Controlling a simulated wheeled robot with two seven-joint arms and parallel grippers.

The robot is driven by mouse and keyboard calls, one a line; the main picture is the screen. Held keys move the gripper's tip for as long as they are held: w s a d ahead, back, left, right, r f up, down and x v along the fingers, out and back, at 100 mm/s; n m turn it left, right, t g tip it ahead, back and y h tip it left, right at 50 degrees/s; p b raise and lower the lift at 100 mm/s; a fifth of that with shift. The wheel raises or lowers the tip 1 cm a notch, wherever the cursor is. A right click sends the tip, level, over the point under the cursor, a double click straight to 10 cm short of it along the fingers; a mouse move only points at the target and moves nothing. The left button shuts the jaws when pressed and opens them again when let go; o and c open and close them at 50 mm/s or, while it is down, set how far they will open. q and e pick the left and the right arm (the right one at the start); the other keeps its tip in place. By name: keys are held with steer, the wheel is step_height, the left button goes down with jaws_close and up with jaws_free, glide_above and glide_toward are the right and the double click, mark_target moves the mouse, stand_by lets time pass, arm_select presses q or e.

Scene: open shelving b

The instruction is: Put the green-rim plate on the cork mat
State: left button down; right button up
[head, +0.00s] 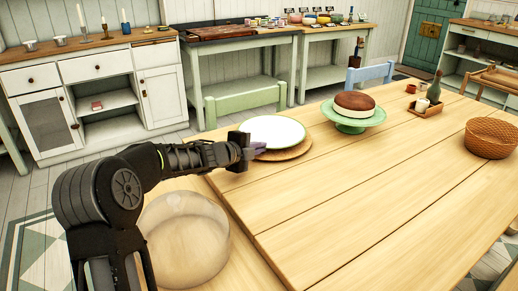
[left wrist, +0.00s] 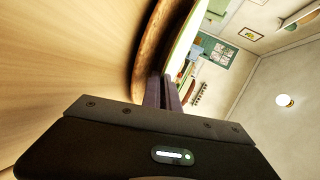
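The green-rim plate (head: 272,131) is white with a thin green edge. In the head view it lies over the round cork mat (head: 285,154), covering most of it; the mat's brown edge shows at the front and right. My left gripper (head: 259,148) is at the plate's near left edge, its fingers close together on the rim. In the left wrist view the fingers (left wrist: 162,92) meet the plate's edge (left wrist: 186,42), with the mat (left wrist: 149,45) beside it. I cannot tell whether the plate touches the mat. My right gripper is not in view.
A cake (head: 354,104) sits on a green stand (head: 353,124) right of the plate. A clear glass dome (head: 184,240) is below my left arm. A wicker basket (head: 491,138) and a small tray with a bottle (head: 427,108) are at the right. The table's middle is clear.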

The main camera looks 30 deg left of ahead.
arm_select(q)
steer(key=c, duration=2.1)
jaws_free()
steer(key=shift+f, duration=0.15)
steer(key=shift+o, duration=0.9)
steer(key=shift+r, duration=0.25)
steer(key=p+v, duration=0.2)
steer(key=v, duration=0.9)
steer(key=shift+s+a+r, duration=0.1)
steer(key=shift+s+a, duration=0.05)
steer(key=shift+s, duration=0.35)
